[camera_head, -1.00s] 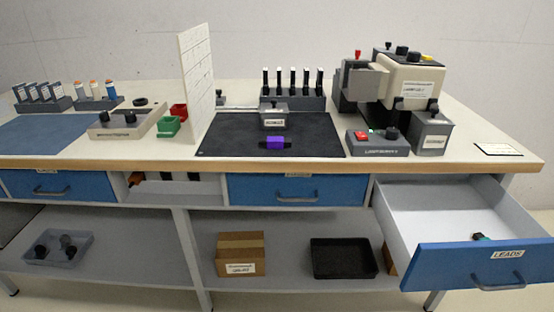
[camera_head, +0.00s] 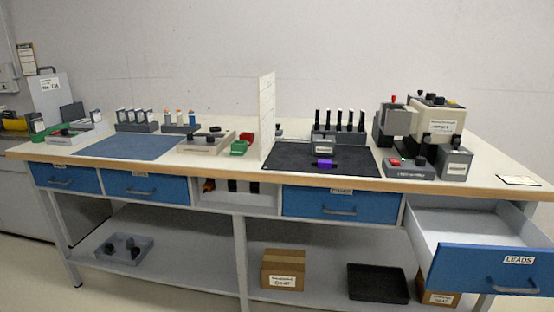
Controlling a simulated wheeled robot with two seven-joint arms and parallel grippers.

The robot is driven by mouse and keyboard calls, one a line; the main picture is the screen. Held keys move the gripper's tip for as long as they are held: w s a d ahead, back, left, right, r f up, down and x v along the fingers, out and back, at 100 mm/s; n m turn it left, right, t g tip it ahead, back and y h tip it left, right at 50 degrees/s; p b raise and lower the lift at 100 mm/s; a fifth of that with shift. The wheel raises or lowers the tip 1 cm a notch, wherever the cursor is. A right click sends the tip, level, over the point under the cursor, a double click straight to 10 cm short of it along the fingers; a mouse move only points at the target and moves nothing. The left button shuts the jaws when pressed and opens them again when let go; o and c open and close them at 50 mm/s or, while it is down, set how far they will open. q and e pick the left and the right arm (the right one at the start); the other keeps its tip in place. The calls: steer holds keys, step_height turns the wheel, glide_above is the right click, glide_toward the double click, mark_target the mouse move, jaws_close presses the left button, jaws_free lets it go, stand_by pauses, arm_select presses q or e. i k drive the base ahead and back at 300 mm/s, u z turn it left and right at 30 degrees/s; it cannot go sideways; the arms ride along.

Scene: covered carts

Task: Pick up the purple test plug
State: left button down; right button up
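The purple test plug (camera_head: 323,163) lies on the black mat (camera_head: 284,158) on the workbench, close to the mat's front edge. It sits just in front of a small grey box with a black knob (camera_head: 324,145). Neither of my grippers shows in the head view.
The drawer labelled LEADS (camera_head: 490,268) stands open at the right. A white upright panel (camera_head: 266,115) rises left of the mat. A rack of black upright items (camera_head: 340,128) stands behind, and a cream machine (camera_head: 437,117) to the right. The blue mat (camera_head: 126,146) is bare.

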mark_target(321, 164)
steer(key=u, duration=0.45)
steer(key=i, duration=0.9)
steer(key=z, duration=0.15)
